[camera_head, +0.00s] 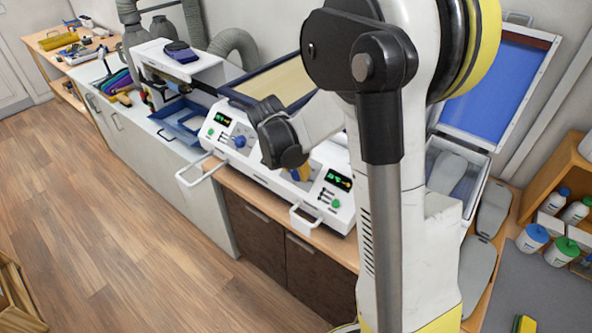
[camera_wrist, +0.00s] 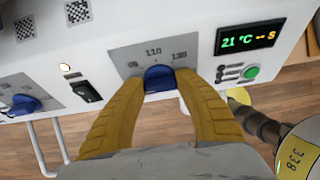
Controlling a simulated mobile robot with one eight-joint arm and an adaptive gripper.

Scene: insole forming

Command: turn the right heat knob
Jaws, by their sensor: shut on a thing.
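The right heat knob (camera_wrist: 160,74) is a blue dial on a grey scale plate (camera_wrist: 128,56) with 110 above it and further numbers to either side. My gripper (camera_wrist: 159,81) has its two yellow fingers on either side of this knob, shut on it. In the head view my gripper (camera_head: 301,173) is at the right half of the white machine's front panel, and the arm hides the knob there. Which mark the knob points to cannot be made out.
The left blue knob (camera_wrist: 26,103) also shows in the head view (camera_head: 238,141). A black rocker switch (camera_wrist: 86,91) and a green button (camera_wrist: 252,72) flank the right knob. White handles (camera_head: 307,218) stick out from the machine's front. Open wooden floor lies before the cabinets.

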